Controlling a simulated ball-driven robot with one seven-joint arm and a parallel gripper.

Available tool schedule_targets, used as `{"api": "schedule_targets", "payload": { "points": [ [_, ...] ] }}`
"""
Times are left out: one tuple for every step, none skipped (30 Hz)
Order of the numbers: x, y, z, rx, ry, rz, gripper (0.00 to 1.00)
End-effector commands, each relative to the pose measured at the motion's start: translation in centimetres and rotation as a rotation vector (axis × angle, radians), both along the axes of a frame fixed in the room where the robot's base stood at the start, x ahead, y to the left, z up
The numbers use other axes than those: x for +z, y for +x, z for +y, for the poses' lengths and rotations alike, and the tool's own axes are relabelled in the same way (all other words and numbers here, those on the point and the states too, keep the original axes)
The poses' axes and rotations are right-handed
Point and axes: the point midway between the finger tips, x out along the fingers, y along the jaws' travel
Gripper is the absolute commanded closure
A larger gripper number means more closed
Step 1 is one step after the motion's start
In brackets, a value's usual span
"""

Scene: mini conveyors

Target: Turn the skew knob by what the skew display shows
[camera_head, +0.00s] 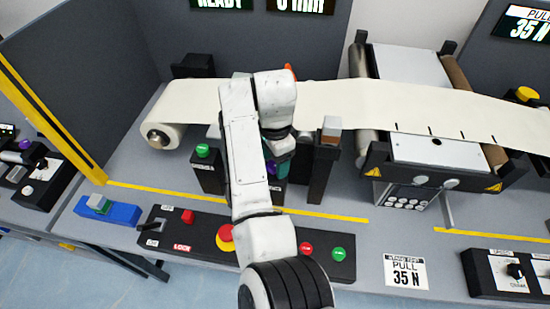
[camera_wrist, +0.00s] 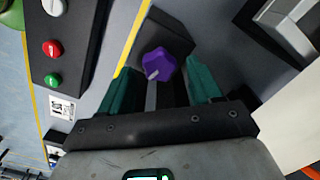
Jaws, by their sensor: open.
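A purple lobed knob (camera_wrist: 160,62) with a pale pointer sits on a dark block (camera_wrist: 165,38) in the wrist view. My gripper (camera_wrist: 160,75) has its two green fingers open on either side of it, with visible gaps. In the head view my white arm hides most of the knob. A little purple (camera_head: 271,168) and a green finger of my gripper (camera_head: 284,166) show beside the arm. A display (camera_head: 300,5) at the top edge reads what looks like 0 mm, cut off by the frame. Its label is out of view.
A cream web runs from a roll (camera_head: 165,135) across the bench to the right. A dark post (camera_head: 323,165) stands right of my gripper. A green-button box (camera_head: 205,160) stands left. The front panel (camera_head: 190,238) has red and green buttons. A card (camera_head: 405,271) reads PULL 35 N.

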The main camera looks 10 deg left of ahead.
Motion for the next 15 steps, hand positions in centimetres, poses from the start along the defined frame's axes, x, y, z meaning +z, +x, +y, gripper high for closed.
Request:
{"api": "schedule_targets", "payload": {
  "points": [
    [0.4,0.1,0.0,0.000,0.001,-0.003,0.36],
    [0.6,0.1,0.1,0.000,0.002,-0.004,0.36],
    [1.1,0.1,0.1,0.000,0.002,-0.004,0.36],
    [1.5,0.1,0.1,0.000,0.002,-0.004,0.36],
    [2.0,0.1,0.1,0.000,0.002,-0.005,0.36],
    [2.8,0.1,0.1,0.000,0.004,-0.005,0.36],
    [3.4,0.1,0.1,0.000,0.003,-0.006,0.36],
    [3.9,0.1,0.1,0.000,0.004,-0.005,0.36],
    [4.8,0.1,0.1,0.000,0.003,-0.005,0.36],
    [5.4,0.1,0.1,-0.001,0.003,-0.005,0.36],
    [6.0,0.1,0.1,-0.001,0.003,-0.005,0.36],
    [6.7,0.1,0.1,-0.001,0.001,-0.005,0.36],
    [7.2,0.1,0.0,-0.001,0.001,-0.005,0.36],
    [7.7,0.1,0.0,-0.002,0.002,-0.005,0.36],
    [8.5,0.1,0.1,-0.001,0.002,-0.005,0.36]
  ]
}}
